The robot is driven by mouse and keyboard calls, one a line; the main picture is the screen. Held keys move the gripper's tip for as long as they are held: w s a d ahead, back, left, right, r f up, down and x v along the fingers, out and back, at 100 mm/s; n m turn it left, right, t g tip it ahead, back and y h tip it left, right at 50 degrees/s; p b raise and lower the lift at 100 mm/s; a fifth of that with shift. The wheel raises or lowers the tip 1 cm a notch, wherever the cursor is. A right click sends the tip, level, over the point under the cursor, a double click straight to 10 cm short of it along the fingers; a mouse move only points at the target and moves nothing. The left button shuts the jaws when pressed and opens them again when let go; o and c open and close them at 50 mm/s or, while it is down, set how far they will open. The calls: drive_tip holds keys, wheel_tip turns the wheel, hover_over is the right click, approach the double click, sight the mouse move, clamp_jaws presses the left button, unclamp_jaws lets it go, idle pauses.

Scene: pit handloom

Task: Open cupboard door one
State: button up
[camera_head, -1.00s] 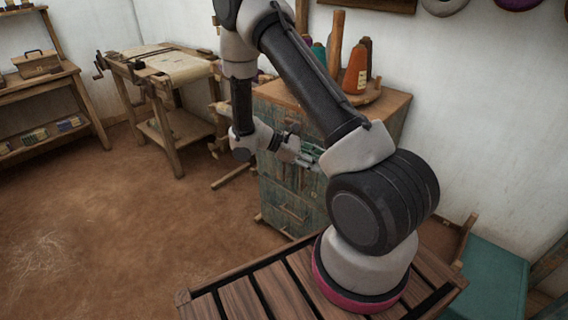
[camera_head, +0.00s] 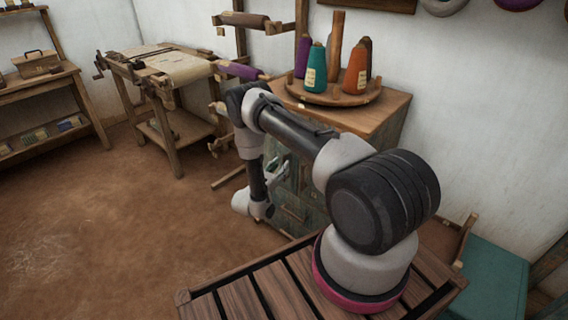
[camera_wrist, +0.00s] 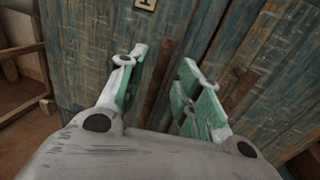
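The cupboard (camera_head: 398,108) has a wooden top and weathered blue-green fronts. In the wrist view, door one (camera_wrist: 88,35) carries a small number plate (camera_wrist: 146,4) at the top edge. A brown vertical handle (camera_wrist: 157,85) stands on it, and a second brown handle (camera_wrist: 243,85) is on the front to the right. My gripper (camera_wrist: 163,60) is open, with its green and white fingers apart on either side of the first handle. I cannot tell whether they touch it. In the head view my gripper (camera_head: 276,168) is at the cupboard front, partly hidden by my arm.
A round tray (camera_head: 330,98) with several thread cones stands on the cupboard. A loom-like wooden frame (camera_head: 240,60) is behind it to the left. A work table (camera_head: 170,65) stands further left. The earth floor (camera_head: 120,230) in front is clear.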

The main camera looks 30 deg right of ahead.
drive_tip(key=shift+x, duration=1.85)
drive_tip(key=shift+c, duration=0.3)
clamp_jaws()
drive_tip(key=shift+a, duration=0.1)
